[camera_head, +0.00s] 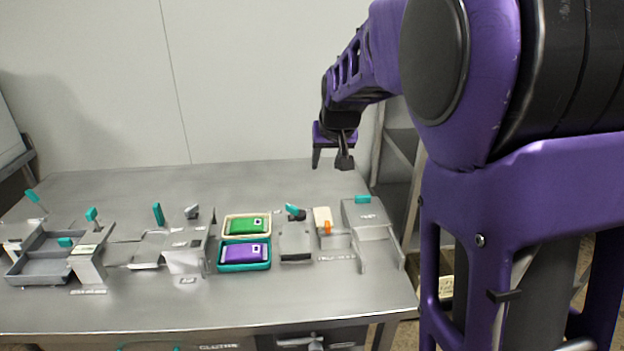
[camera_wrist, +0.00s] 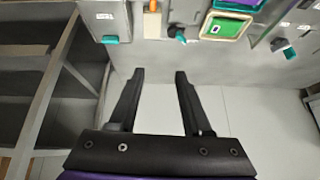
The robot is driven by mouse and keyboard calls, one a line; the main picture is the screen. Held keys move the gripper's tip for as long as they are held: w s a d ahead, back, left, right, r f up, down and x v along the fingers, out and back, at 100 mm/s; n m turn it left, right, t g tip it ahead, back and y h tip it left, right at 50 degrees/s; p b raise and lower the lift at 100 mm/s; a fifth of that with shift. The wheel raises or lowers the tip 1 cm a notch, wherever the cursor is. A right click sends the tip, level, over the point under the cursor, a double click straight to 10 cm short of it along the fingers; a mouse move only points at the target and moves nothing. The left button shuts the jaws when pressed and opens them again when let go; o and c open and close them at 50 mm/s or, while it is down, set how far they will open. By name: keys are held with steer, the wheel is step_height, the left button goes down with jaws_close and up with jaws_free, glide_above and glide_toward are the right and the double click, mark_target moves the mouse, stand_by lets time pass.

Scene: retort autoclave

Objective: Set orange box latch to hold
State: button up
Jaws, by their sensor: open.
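A small orange latch piece (camera_head: 327,228) stands at the front of a cream block (camera_head: 322,215) on the right part of the metal table. In the wrist view, the orange piece (camera_wrist: 153,6) and the cream block (camera_wrist: 152,26) show at the top edge, partly cut off. The latch's setting is too small to read. My gripper (camera_head: 331,161) is open and empty, raised above the table's back right edge, apart from the latch. Its two fingers are spread in the wrist view (camera_wrist: 160,76).
A grey housing with a teal tab (camera_head: 363,200) stands right of the latch. A teal-handled fixture (camera_head: 295,240) and trays with green (camera_head: 247,225) and purple (camera_head: 243,252) packs stand left. More fixtures fill the left side. The table's back strip (camera_head: 200,185) is clear.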

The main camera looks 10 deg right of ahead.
steer(key=g, duration=0.2)
glide_toward(328, 224)
steer(key=b+x, duration=0.1)
steer(key=x, duration=0.8)
steer(key=shift+w+b, duration=0.1)
steer(key=shift+b, duration=0.25)
jaws_close()
stand_by(0.9)
